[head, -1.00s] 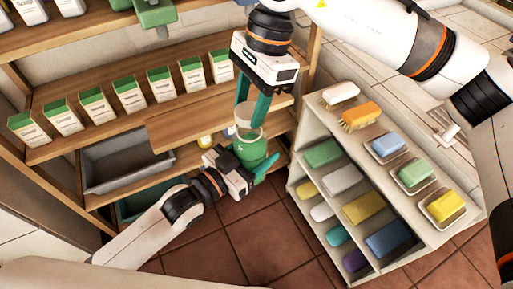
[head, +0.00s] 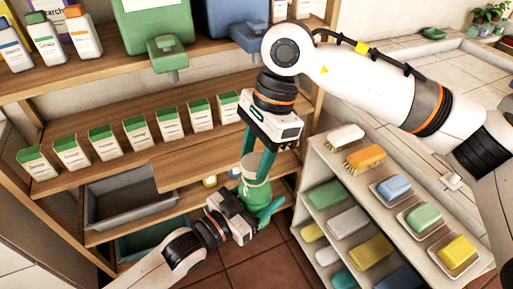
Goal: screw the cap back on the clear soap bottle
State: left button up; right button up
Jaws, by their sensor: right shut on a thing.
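The clear soap bottle (head: 254,194), with green in its lower part, is upright in front of the wooden shelving. My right gripper (head: 257,163) points down from above it, its teal fingers shut on a small pale piece at the bottle's top, which looks like the cap (head: 250,166). The cap's outline is hard to tell, and I cannot tell whether it sits on the neck. My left gripper (head: 257,209) comes in low from the left at the bottle's lower part. One teal finger shows to the right of the bottle; the other is hidden, so its grip is unclear.
A row of green-topped cartons (head: 136,134) stands on the middle shelf, with a grey bin (head: 125,200) below. Large green (head: 155,35) and blue containers stand on the upper shelf. At right, a pale rack (head: 400,225) holds brushes and soaps. Tiled floor shows below.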

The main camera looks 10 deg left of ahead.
pick_arm(q)
jog(key=shift+r, duration=0.1)
pick_arm(e)
jog(key=shift+f, duration=0.55)
dwell(0.4)
